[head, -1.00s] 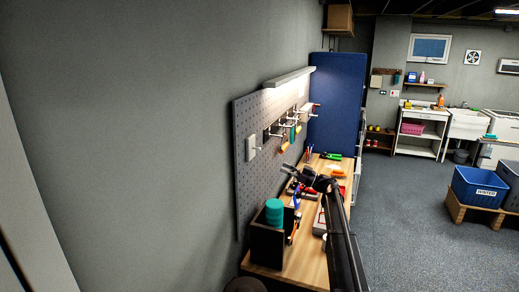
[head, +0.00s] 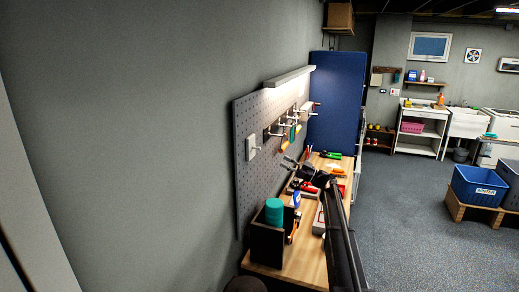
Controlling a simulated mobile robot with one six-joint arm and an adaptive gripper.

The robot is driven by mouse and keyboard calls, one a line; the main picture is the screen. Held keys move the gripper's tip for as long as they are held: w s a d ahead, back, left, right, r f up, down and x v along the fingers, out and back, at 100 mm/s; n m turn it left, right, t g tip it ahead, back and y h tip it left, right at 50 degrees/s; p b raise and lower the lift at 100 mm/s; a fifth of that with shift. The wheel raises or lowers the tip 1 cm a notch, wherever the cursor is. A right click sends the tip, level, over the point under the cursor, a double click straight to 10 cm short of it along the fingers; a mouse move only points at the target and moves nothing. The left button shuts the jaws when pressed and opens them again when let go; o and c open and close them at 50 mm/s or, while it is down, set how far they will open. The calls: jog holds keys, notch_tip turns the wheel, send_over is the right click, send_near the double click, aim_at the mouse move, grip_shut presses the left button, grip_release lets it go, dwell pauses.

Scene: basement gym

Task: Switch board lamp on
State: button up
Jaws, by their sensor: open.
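The board lamp (head: 289,77) is a long pale bar along the top of the grey pegboard (head: 244,190). The board looks bright just under the bar. A white switch plate (head: 251,148) with a small protruding part is on the near end of the pegboard. My gripper (head: 287,162) is open and empty, above the workbench and in front of the board. In the picture it is right of and slightly below the switch, apart from it. The fingertips are small and dark in this view.
Tools (head: 293,117) hang on the board beyond the switch. The wooden workbench (head: 313,262) holds a dark box (head: 267,245) with a teal cylinder (head: 274,211), and several hand tools lie under my arm. A blue panel (head: 337,105) stands behind.

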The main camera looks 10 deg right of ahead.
aim_at(257, 148)
jog(key=p+x, duration=0.4)
jog(key=x, duration=0.8)
jog(key=shift+w+a, duration=0.15)
grip_shut()
